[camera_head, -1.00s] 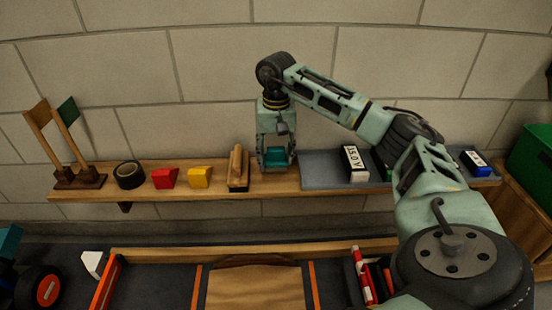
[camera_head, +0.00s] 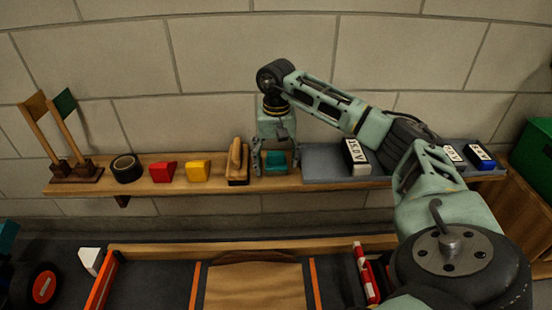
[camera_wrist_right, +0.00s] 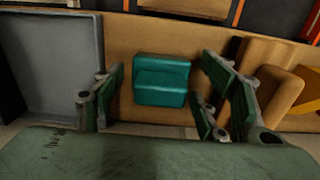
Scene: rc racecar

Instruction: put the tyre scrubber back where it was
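A small teal stepped block (camera_head: 276,163), apparently the tyre scrubber, sits on the wooden wall shelf (camera_head: 210,185), between a wooden block with a raised handle and the grey mat. My right gripper (camera_head: 276,160) points down over it, its fingers spread on either side. In the right wrist view the teal block (camera_wrist_right: 162,80) lies flat on the shelf, with visible gaps to the fingers of the right gripper (camera_wrist_right: 163,90) on both sides. The right gripper is open and holds nothing.
The wooden handled block (camera_head: 237,165) stands close to the left of the gripper. Further left are a yellow wedge (camera_head: 198,171), a red wedge (camera_head: 162,172) and black tape (camera_head: 127,168). The grey mat (camera_head: 322,165) with labelled boxes (camera_head: 357,157) is to the right.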

